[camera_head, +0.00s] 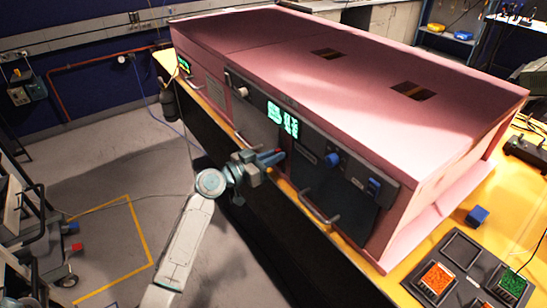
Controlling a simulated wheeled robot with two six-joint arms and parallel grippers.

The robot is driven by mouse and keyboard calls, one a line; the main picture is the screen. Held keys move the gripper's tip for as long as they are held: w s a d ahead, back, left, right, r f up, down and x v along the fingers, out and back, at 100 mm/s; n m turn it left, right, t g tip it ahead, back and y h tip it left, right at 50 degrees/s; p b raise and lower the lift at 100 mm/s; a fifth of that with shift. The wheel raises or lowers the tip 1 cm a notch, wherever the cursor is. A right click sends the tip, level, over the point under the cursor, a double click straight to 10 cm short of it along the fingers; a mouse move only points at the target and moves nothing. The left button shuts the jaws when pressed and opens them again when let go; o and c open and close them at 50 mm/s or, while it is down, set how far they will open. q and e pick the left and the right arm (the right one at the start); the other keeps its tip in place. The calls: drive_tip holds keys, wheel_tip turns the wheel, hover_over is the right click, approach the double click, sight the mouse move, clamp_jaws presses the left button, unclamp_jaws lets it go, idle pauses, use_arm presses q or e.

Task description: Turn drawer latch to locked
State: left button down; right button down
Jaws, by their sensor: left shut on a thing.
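My left gripper (264,163) reaches in from below to the front of the pink foam enclosure (300,60). It is shut at a small latch with a red part (267,153), between two grey front panels. The fingers and wrist hide much of the latch, so its exact turn angle cannot be told. The dark drawer front (335,190) with a bar handle (320,212) is just right of the gripper and looks closed. My right gripper is not in view.
Blue knobs (333,159) and a blue switch (374,187) sit on the front panel, right of the gripper. A green display (283,119) is above it. The yellow bench (402,272) holds a black tray (462,246) and a blue block (477,215). Floor space is open at left.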

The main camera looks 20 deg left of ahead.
use_arm(q)
drive_tip(key=n, duration=0.5)
drive_tip(key=f+n+p, duration=0.1)
drive_tip(key=n, duration=0.5)
drive_tip(key=a+n, duration=0.1)
drive_tip(key=n, duration=0.4)
drive_tip(key=shift+w+f+n, duration=0.15)
drive_tip(key=shift+w+n, duration=0.15)
drive_tip(key=shift+w, duration=0.1)
drive_tip(key=shift+f, duration=0.1)
drive_tip(key=c, duration=1.5)
unclamp_jaws()
drive_tip(key=shift+b+v, duration=1.7)
drive_tip(key=shift+v, duration=3.75)
